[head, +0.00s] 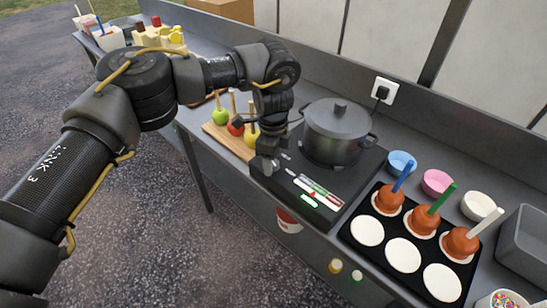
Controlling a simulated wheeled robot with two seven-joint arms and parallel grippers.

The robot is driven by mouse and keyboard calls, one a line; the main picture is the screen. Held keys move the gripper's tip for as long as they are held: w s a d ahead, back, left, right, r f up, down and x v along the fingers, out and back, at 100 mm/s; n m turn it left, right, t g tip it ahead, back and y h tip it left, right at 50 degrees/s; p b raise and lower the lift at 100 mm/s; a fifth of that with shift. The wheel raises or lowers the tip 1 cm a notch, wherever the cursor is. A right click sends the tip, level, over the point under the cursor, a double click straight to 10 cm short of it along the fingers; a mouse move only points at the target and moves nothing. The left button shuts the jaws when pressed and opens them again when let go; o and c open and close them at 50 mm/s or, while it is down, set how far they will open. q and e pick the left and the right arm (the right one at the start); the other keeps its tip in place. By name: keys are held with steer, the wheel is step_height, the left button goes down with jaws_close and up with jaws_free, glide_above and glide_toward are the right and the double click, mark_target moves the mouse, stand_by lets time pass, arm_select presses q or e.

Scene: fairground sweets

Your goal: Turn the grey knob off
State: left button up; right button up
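A black hob (349,178) is set in the grey counter, with a lidded grey pot (339,128) standing on it. Pale markings and small red, white and green details (312,193) run along the hob's front strip. My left gripper (265,168) points down over the hob's front left corner, at the left end of this strip. I cannot make out a grey knob clearly; the gripper covers that corner and may hide it. Whether the fingers are open, shut or touching anything is too small and dark to tell. My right gripper is out of view.
Left of the hob, a wooden board (226,137) holds coloured apples on sticks, close to my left arm. To the right, a black tray (379,249) holds caramel apples and white discs. Small bowls (437,182) stand behind it. A plug sits in the wall socket (385,92).

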mark_target(274, 162)
arm_select(q)
step_height(274, 162, up, 11)
steer(key=shift+b, duration=0.35)
stand_by(0.3)
steer(key=shift+d+f, duration=0.1)
steer(key=shift+f, duration=0.05)
